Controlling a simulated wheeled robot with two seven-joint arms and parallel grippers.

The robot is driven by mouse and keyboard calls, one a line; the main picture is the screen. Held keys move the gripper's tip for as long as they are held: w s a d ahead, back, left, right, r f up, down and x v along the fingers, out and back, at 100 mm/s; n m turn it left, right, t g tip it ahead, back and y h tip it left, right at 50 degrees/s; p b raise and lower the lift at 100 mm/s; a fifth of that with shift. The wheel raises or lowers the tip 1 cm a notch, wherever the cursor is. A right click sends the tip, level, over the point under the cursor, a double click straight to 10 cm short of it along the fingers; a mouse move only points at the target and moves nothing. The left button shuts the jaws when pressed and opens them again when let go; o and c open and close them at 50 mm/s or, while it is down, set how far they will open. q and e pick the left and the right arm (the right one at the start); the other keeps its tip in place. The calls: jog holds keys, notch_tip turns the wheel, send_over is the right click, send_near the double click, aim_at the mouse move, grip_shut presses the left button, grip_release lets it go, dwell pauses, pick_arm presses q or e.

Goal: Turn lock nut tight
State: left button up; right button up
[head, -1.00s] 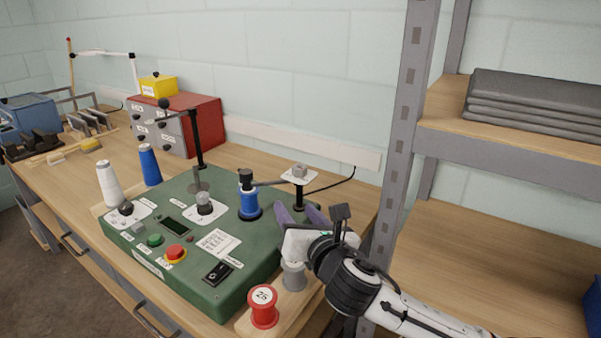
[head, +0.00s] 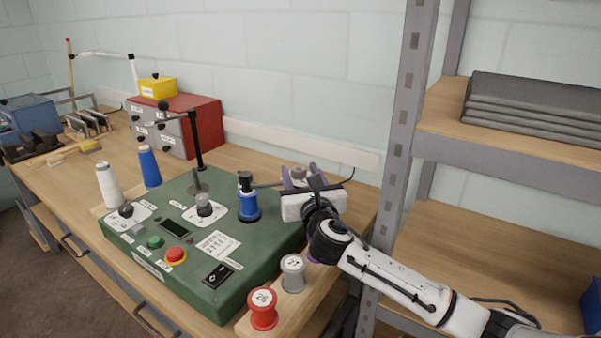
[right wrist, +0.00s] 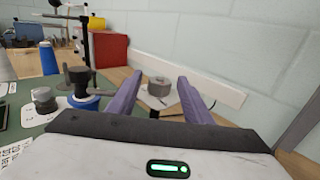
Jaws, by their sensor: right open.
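A grey, round nut-like piece (right wrist: 159,86) sits on a small white square plate (right wrist: 157,99) in the right wrist view; I take it for the lock nut. In the head view the nut (head: 299,172) shows partly behind my right gripper. My right gripper (head: 300,173) is open, its two purple fingers pointing at the nut, one on each side in the picture. In the right wrist view the fingers (right wrist: 158,95) show a gap around the nut; I cannot tell whether they touch it. My left gripper is not in view.
The green machine (head: 190,275) carries a blue spool (head: 248,207) with a black top, knobs and buttons, left of my gripper. A red spool (head: 263,310) and a grey spool (head: 292,275) stand in front. A shelf upright (head: 398,150) stands close on the right.

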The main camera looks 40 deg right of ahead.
jog(key=shift+w, duration=0.1)
jog(key=c, duration=1.1)
jog(key=shift+m+h, duration=0.3)
jog(key=m+g+h, duration=0.2)
jog(key=h, duration=0.1)
jog(key=m+g+h, duration=0.1)
jog(key=shift+w+a, duration=0.25)
jog(key=shift+a, duration=0.15)
jog(key=m+g+h, duration=0.3)
jog(key=shift+w+a, duration=0.15)
jog(key=shift+w+f+m+g+h+b, duration=0.1)
jog(key=shift+m+g+h+b, duration=0.3)
jog(key=shift+m+g+h, duration=0.5)
jog(key=shift+w+m+g+h+b, duration=0.1)
jog(key=shift+m+g+h+b, duration=0.3)
jog(key=shift+g, duration=0.55)
jog(key=shift+w+m+g+h+b, duration=0.1)
jog(key=shift+m+g+h+b, duration=0.1)
jog(key=shift+m+g+b, duration=0.55)
jog(key=shift+g, duration=0.4)
